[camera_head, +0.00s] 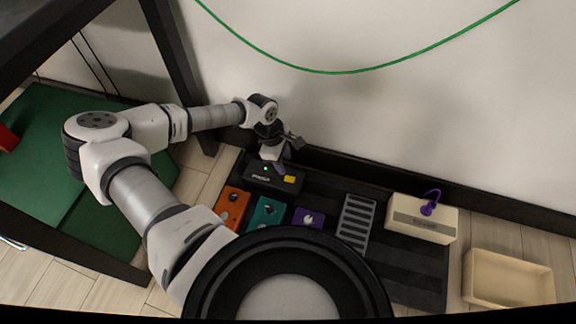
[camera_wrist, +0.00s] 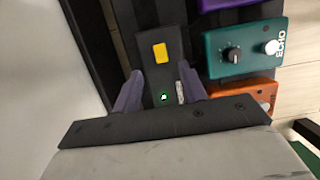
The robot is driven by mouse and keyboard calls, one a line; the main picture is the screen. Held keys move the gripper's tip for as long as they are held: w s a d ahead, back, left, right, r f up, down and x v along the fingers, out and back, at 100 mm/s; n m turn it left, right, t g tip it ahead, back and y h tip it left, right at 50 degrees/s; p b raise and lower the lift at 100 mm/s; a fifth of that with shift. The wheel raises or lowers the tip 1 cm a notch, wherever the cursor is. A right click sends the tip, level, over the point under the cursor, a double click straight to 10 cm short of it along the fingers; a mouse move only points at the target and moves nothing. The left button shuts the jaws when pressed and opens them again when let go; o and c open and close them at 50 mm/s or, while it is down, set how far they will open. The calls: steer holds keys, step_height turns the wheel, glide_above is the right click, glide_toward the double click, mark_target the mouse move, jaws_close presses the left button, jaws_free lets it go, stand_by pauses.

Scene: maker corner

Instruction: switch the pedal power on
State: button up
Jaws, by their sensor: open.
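The pedal power box (camera_head: 262,183) is black, with a white label, on the board near the wall. Its yellow switch (camera_head: 289,179) is at the right end, and a small green light (camera_head: 265,168) glows on its top. In the wrist view the yellow switch (camera_wrist: 160,53) lies just beyond and between the fingertips, and the green light (camera_wrist: 164,97) shows between the fingers. My gripper (camera_wrist: 160,70) is open and empty, its purple fingers apart above the box. I cannot tell whether a finger touches it. In the head view my gripper (camera_head: 282,165) partly covers the box's back.
Orange (camera_head: 232,207), teal (camera_head: 268,212) and purple (camera_head: 308,218) pedals sit in front of the box on the dark board (camera_head: 405,265). A grey slatted pedal (camera_head: 355,222), a cream unit (camera_head: 422,218) with a purple cable and an empty beige tray (camera_head: 508,278) are further right.

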steer(key=p+v, duration=0.1)
steer(key=v, duration=0.5)
stand_by(0.4)
